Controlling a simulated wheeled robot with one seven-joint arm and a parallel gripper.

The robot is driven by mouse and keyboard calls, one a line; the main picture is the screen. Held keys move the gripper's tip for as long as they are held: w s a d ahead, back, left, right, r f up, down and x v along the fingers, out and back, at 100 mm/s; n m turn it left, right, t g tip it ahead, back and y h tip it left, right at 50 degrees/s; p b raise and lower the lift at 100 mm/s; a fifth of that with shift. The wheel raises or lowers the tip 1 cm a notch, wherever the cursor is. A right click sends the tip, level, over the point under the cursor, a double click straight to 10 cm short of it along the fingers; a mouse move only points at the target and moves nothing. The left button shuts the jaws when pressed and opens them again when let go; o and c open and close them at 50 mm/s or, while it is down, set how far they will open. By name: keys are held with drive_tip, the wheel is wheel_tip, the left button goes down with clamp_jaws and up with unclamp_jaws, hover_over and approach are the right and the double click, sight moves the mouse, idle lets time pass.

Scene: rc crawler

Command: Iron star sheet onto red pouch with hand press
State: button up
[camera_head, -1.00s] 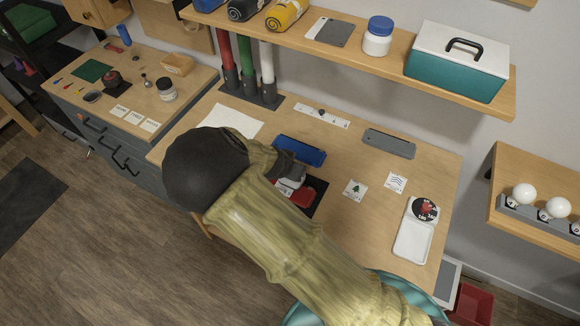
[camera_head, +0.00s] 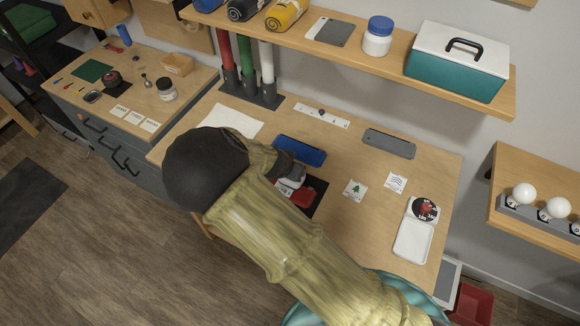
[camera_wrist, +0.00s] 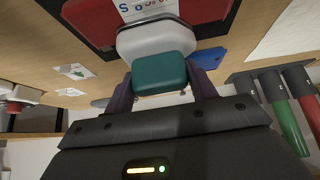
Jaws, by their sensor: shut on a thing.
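My gripper (camera_wrist: 160,78) is shut on the teal handle of the hand press (camera_wrist: 158,44), which has a whitish body. The red pouch (camera_wrist: 88,18) shows at the top of the wrist view, and in the head view (camera_head: 304,198) beside the press. A white sheet with blue lettering (camera_wrist: 146,8) lies on the pouch at the press's edge; no star shows on its visible part. The press is over or right at the pouch; I cannot tell whether it touches. My arm hides much of this spot in the head view.
The pouch lies on a black mat (camera_head: 318,190). A blue tray (camera_head: 299,151) is just behind. Cards with a tree (camera_head: 355,189) and waves (camera_head: 396,182) lie to the right, near a white tray with a dial (camera_head: 411,240). A shelf (camera_head: 480,101) overhangs the back.

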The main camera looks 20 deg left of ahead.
drive_tip(key=shift+s+f, duration=0.1)
drive_tip(key=shift+r+p, duration=0.55)
drive_tip(key=shift+r, duration=0.2)
drive_tip(key=shift+r+p, duration=2.25)
drive_tip(key=shift+r, duration=1.15)
